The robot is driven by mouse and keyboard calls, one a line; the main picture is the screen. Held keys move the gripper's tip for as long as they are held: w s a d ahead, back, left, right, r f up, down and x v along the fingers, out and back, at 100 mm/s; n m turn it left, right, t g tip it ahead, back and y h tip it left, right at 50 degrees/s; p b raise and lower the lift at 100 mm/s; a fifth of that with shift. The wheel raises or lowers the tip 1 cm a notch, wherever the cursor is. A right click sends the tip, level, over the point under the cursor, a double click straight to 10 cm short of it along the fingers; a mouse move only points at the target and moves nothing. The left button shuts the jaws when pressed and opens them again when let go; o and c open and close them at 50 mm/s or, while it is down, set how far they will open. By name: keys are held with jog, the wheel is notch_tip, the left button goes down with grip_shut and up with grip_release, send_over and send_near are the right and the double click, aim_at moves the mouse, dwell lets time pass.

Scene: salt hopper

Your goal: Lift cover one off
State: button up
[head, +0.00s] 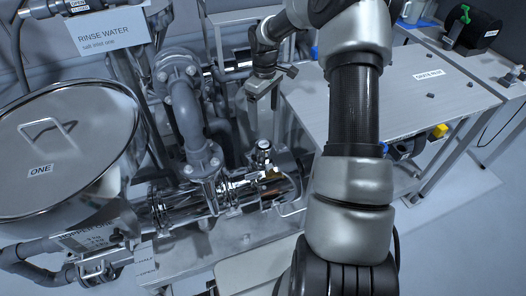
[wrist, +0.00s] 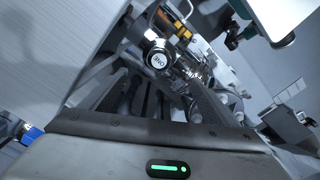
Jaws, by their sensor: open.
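Cover one (head: 68,140) is a round, shiny metal lid with a bar handle (head: 47,130) and a label reading ONE. It lies on top of the hopper at the left of the head view. My gripper (head: 264,102) is well to the right of the cover, above the pipework, with its fingers pointing down. It is open, and I see nothing held. In the wrist view my gripper's body fills the bottom edge. I cannot make out the cover there.
Flanged pipes (head: 187,110) rise between the cover and my gripper. A RINSE WATER sign (head: 108,30) stands behind the hopper.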

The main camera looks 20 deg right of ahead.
aim_at(264, 144)
notch_tip(264, 144, down, 16)
jog(key=b, duration=0.4)
jog(key=shift+w, duration=0.1)
jog(key=shift+c, duration=0.5)
jog(key=c, duration=1.3)
